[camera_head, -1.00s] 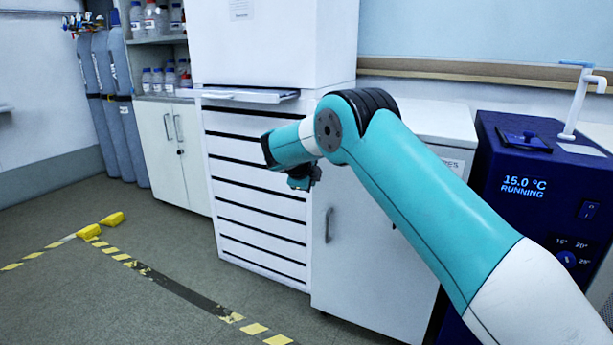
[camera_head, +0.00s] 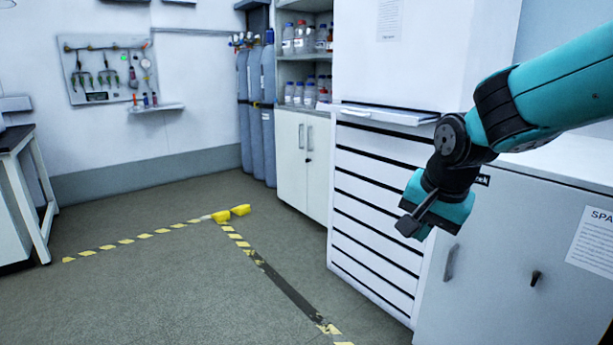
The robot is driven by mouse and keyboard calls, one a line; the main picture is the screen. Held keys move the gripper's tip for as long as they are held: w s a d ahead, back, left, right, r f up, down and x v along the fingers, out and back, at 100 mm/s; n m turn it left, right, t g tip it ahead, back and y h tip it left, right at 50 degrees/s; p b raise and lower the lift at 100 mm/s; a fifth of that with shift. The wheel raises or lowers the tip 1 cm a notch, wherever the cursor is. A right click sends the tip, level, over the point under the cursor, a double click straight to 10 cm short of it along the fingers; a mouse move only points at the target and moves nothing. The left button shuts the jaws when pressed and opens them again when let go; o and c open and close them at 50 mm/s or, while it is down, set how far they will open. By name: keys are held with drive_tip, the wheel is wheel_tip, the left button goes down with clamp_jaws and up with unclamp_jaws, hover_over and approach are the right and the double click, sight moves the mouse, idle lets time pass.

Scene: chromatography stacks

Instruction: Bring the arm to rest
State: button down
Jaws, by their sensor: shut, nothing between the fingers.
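My teal arm reaches in from the right edge, in front of the white cabinets. My gripper (camera_head: 412,222) hangs at its end, tilted down and to the left. Its dark fingers are shut with nothing held. In the picture it overlaps the white drawer stack (camera_head: 372,215) and the edge of the white cupboard (camera_head: 500,270). I cannot tell how far it is from their fronts.
A shelf unit (camera_head: 305,150) with bottles stands behind, and blue-grey gas cylinders (camera_head: 257,115) stand beside it. A white bench (camera_head: 30,190) is at the left edge. The floor in the middle is clear.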

drive_tip(key=s+a+n+g+y, duration=0.2)
drive_tip(key=s+n, duration=0.5)
drive_tip(key=s, duration=0.5)
drive_tip(key=s+a+n+g+y, duration=0.1)
drive_tip(key=s+a+n+g, duration=0.15)
drive_tip(key=s+n, duration=0.65)
drive_tip(key=s+r+m+p, duration=0.1)
drive_tip(key=r+p, duration=1.2)
drive_tip(key=s+r+m+p, duration=0.1)
drive_tip(key=s+r+p, duration=0.1)
drive_tip(key=r+p, duration=1.2)
drive_tip(key=shift+s+t, duration=0.3)
drive_tip(key=shift+t, duration=0.05)
drive_tip(key=shift+a+r, duration=0.1)
